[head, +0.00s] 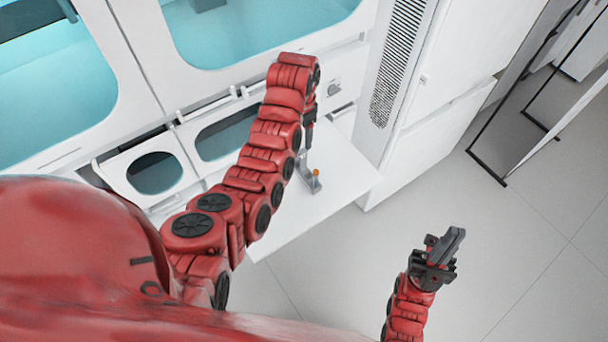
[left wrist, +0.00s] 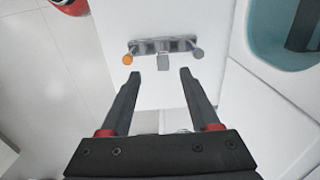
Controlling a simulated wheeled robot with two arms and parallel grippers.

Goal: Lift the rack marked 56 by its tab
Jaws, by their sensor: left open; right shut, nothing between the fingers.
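A small grey rack (head: 305,176) lies on the white shelf below the cabinets. In the left wrist view the rack (left wrist: 165,46) has an orange-capped end (left wrist: 127,59) on the left and a grey-blue one (left wrist: 197,53) on the right. A short grey tab (left wrist: 164,66) sticks out from its middle towards my gripper. No number is readable on it. My left gripper (left wrist: 161,76) is open, with the tab just beyond and between its fingertips, not touching. In the head view the arm partly hides this gripper. My right gripper (head: 447,250) is shut and empty, away from the shelf.
The white shelf (head: 342,188) around the rack is bare. White cabinets with teal-lit windows (head: 255,30) rise behind it. A white vented cabinet (head: 400,60) stands to the right. Open floor (head: 500,240) lies at the right, with a dark-framed panel beyond.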

